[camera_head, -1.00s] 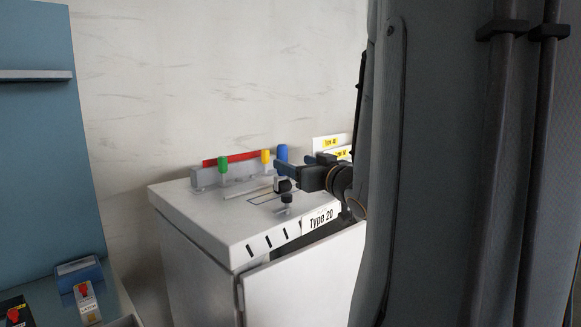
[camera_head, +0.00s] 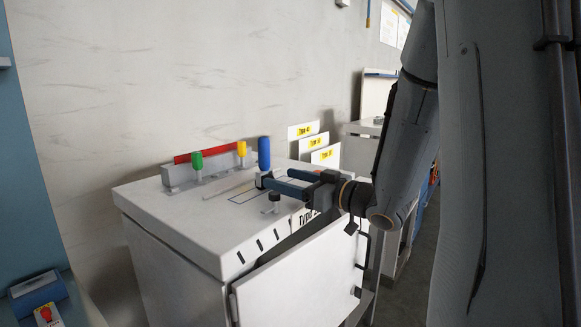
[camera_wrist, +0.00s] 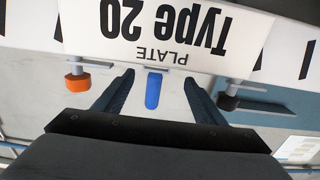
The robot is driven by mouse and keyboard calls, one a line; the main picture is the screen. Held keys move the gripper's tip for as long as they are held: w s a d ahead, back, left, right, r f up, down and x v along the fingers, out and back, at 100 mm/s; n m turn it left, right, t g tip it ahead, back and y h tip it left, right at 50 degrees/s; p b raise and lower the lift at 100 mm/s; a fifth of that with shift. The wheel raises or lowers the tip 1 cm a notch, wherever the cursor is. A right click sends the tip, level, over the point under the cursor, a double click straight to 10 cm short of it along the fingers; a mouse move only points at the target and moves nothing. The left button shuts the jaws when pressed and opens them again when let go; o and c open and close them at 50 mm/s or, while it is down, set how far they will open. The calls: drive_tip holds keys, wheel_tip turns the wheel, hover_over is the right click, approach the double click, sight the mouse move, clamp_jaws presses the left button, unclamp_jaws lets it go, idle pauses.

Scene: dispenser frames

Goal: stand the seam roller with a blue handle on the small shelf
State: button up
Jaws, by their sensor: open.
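The blue handle (camera_head: 264,153) of the seam roller stands upright at the back of the white cabinet top, right of a yellow and a green handle. A grey ledge (camera_head: 5,63) on the blue panel, cut by the left edge, may be the small shelf.
A green handle (camera_head: 197,160) and a yellow handle (camera_head: 241,149) stand by a grey block with a red strip (camera_head: 210,152). A black knob (camera_head: 274,197) rises near the cabinet's front edge. The cabinet door (camera_head: 300,285) is ajar. Type signs (camera_head: 305,131) stand behind.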

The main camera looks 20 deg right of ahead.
sight(270, 172)
drive_tip(key=shift+w+d+p+x, duration=0.15)
drive_tip(key=shift+p+x, duration=0.7)
drive_tip(key=shift+x, duration=1.1)
drive_tip(key=shift+w+d+p+x, duration=0.15)
drive_tip(key=shift+p+x, duration=0.7)
drive_tip(key=shift+x, duration=1.1)
drive_tip(key=shift+c, duration=0.3)
drive_tip(key=shift+r, duration=0.1)
drive_tip(key=c, duration=1.3)
drive_tip(key=shift+d, duration=0.1)
